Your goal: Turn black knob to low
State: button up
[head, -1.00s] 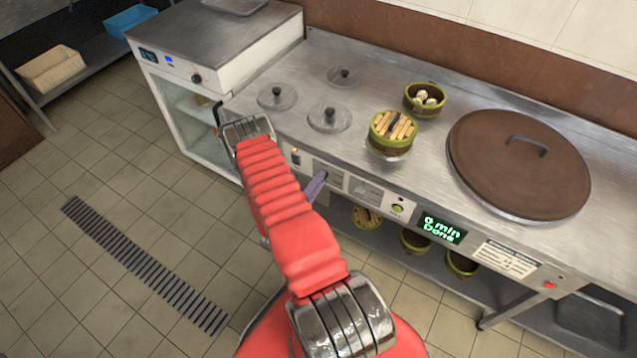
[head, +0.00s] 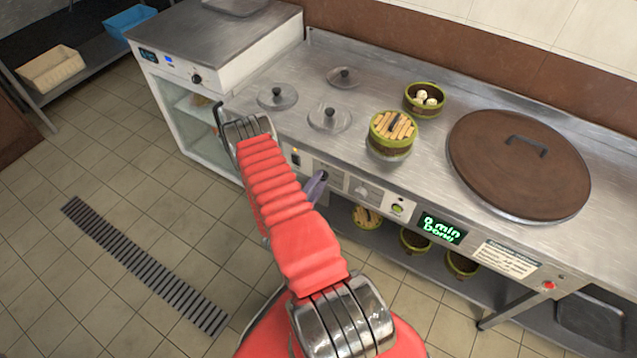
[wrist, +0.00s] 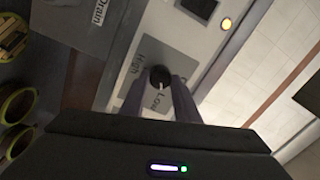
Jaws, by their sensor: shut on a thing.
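The black knob (wrist: 160,75) sits on a grey plate (wrist: 168,55) marked High and Low in the wrist view. Its white pointer line runs downward in that picture, beside the word Low. My gripper (wrist: 160,79) is shut on the knob, with one purple finger on each side of it. In the head view my gripper (head: 316,187) reaches the front panel of the steel counter, left of the green display. My red arm hides part of that panel, and the knob is hardly visible there.
The counter holds a big brown lid (head: 520,175) and a bamboo steamer (head: 391,148). More steamers stand on the shelf below. The floor at left is clear.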

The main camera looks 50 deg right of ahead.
jog(key=o, duration=1)
jog(key=shift+f, duration=0.1)
jog(key=shift+o, duration=0.2)
jog(key=shift+a, duration=0.15)
jog(key=s+a, duration=0.1)
jog(key=a, duration=1.2)
jog(key=shift+s+a+f, duration=0.2)
jog(key=shift+s+f, duration=0.15)
jog(key=shift+f, duration=0.05)
